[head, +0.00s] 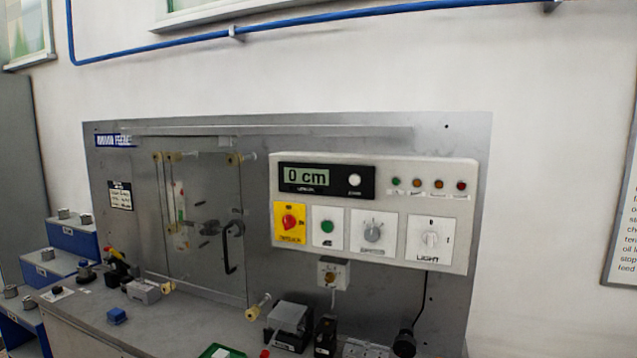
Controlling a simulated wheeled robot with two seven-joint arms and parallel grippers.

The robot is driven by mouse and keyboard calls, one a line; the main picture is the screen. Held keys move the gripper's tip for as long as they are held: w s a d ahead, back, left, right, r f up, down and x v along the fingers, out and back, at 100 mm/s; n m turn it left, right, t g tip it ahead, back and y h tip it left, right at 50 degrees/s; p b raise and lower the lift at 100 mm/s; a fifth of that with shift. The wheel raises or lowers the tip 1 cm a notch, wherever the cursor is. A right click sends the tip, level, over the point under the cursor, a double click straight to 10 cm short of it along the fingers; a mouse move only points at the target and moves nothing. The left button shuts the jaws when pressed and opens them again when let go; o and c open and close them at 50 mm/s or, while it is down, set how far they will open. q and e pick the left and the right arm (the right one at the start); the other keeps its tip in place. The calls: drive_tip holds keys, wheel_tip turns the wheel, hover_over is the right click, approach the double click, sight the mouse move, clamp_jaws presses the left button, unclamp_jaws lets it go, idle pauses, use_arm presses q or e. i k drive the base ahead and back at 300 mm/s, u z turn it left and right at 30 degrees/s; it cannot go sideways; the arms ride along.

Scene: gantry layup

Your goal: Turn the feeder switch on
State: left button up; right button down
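A light grey control panel (372,210) is mounted on the right part of an upright grey metal board. It carries a red rotary knob on a yellow plate (290,223), a green button (327,227), a grey selector knob (373,231) and a white rotary switch labelled LIGHT (430,240). The display (306,177) reads 0 cm. A small box (332,273) with a brownish knob hangs just below the panel. The other labels are too small to read, so I cannot tell which control is the feeder switch. Neither gripper is in view.
A clear door (205,270) with a black handle (230,255) stands left of the panel. The bench below holds a grey block (289,322), a blue block (117,315) and a green tray (212,350). Blue stepped racks (72,241) stand at the left. Space before the panel looks clear.

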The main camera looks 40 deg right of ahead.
sight(289, 221)
drive_tip(key=z, duration=0.5)
drive_tip(key=k, duration=0.65)
drive_tip(key=z, duration=0.95)
drive_tip(key=i, duration=1.6)
drive_tip(key=u, duration=0.75)
